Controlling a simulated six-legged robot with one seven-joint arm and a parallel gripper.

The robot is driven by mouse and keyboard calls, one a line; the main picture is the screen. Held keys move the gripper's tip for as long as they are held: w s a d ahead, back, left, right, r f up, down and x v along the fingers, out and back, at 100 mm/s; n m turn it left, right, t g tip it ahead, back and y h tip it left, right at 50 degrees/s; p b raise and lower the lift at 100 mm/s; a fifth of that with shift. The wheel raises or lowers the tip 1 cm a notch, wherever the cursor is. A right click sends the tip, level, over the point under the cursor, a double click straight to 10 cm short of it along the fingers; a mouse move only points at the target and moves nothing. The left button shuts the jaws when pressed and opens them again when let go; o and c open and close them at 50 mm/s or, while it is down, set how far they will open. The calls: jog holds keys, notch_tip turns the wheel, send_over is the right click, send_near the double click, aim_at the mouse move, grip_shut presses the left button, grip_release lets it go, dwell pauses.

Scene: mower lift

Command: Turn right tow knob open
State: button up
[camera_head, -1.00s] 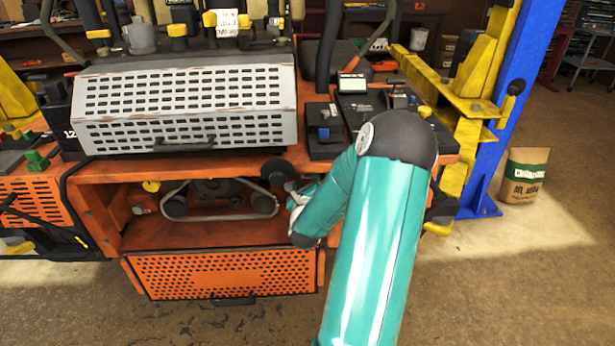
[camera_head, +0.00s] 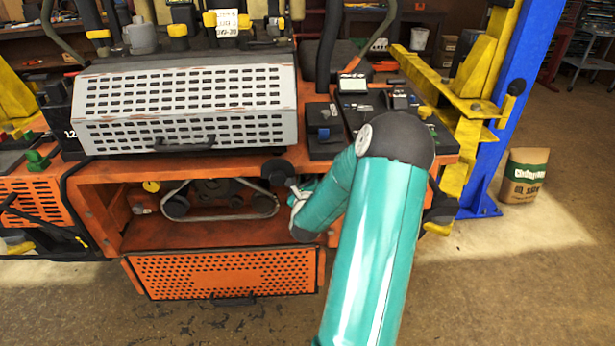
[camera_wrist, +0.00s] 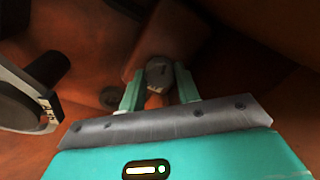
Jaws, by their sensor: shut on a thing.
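The tow knob, a small grey knob (camera_wrist: 159,74), shows in the wrist view against the orange machine wall. My gripper (camera_wrist: 159,88) has one teal finger on each side of it and is shut on it. In the head view my teal arm reaches into the open bay of the orange mower (camera_head: 105,215), and the arm hides the knob and the fingertips there.
A black pulley (camera_wrist: 30,95) stands left of my gripper in the wrist view. The orange perforated panel (camera_head: 220,272) hangs open below the bay, where a belt (camera_head: 222,216) shows. A blue lift post (camera_head: 510,110) stands right; open floor lies in front.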

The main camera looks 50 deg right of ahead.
jog(key=shift+n, duration=0.3)
jog(key=n, duration=0.3)
jog(key=shift+s+d+f+n+t, duration=0.1)
jog(key=shift+n+t, duration=0.4)
jog(key=shift+n, duration=2.45)
jog(key=shift+n+t, duration=0.5)
jog(key=shift+n, duration=2.45)
jog(key=o, duration=1)
